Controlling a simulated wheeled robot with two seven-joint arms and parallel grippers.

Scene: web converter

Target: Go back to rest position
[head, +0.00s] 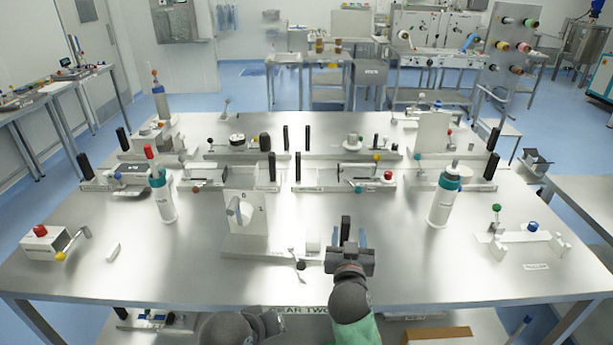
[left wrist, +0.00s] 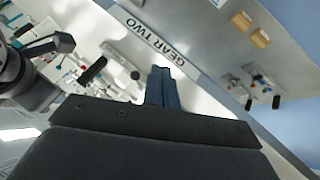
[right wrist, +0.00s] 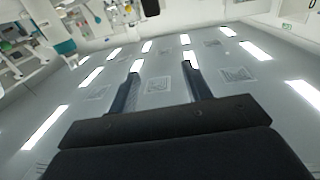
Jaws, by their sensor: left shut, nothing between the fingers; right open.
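My right gripper (head: 349,238) is over the front middle of the steel table (head: 400,270). Its two blue fingers stand apart with nothing between them; they also show open in the right wrist view (right wrist: 160,82), against the ceiling lights. My left arm shows as dark rounded links (head: 240,328) at the table's front edge in the head view; its fingers cannot be made out there. In the left wrist view my left gripper (left wrist: 161,86) has its blue fingers together and empty, close to the "GEAR TWO" label (left wrist: 148,38).
A small lever (head: 297,260) stands just left of my right gripper, beside a white dial block (head: 247,225). Teal-topped bottles (head: 442,205) (head: 163,195) stand farther out on both sides. Several fixtures fill the table's back half. A brown box (head: 437,336) lies below the front edge.

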